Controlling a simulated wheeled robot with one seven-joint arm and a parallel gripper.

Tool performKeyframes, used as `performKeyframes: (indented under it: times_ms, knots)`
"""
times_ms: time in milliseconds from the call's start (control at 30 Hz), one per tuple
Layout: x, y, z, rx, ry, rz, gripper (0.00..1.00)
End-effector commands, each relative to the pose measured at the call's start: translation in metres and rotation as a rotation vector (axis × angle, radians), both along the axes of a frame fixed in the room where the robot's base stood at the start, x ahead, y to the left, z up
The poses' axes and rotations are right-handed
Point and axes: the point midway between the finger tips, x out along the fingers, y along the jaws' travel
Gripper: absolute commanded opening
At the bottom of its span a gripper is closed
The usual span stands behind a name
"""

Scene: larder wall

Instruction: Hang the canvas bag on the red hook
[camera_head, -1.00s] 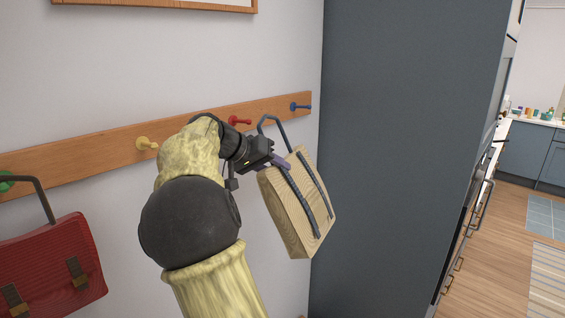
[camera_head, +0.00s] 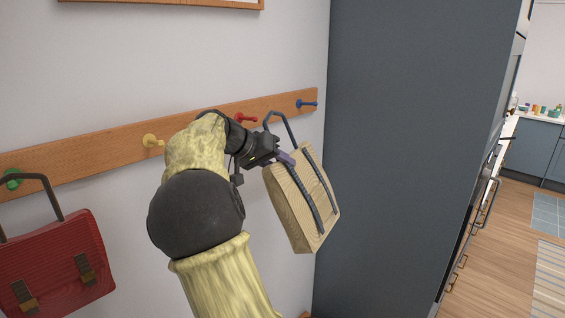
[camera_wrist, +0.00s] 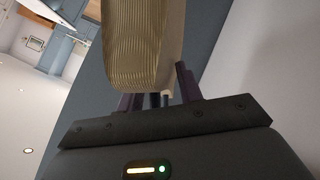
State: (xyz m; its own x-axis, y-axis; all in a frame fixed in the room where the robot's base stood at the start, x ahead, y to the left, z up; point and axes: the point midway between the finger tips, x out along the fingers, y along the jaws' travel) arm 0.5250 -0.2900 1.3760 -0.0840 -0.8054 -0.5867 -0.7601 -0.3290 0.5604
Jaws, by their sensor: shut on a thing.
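The canvas bag (camera_head: 298,205) is beige with dark straps and a dark loop handle (camera_head: 281,124) standing up above it. It hangs tilted in the air in front of the wall. My gripper (camera_head: 287,158) is shut on it near its upper left edge. In the wrist view the bag (camera_wrist: 143,45) fills the space above the fingers (camera_wrist: 160,90); the exact grip is partly hidden. The red hook (camera_head: 245,118) is on the wooden rail, just left of the loop's top in the head view. I cannot tell the depth gap between loop and hook.
The rail (camera_head: 90,149) also carries a green peg (camera_head: 13,179), a yellow peg (camera_head: 152,141) and a blue peg (camera_head: 306,103). A red bag (camera_head: 55,265) hangs at the green peg. A tall dark cabinet (camera_head: 410,150) stands close on the right.

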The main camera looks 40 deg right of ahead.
Motion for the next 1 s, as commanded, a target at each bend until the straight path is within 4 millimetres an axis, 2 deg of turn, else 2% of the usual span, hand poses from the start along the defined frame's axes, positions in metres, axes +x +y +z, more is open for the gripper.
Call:
performKeyframes:
  times_ms: [1000]
  knots:
    - [0.047, 0.005, -0.001, -0.004, 0.0, -0.001, 0.0]
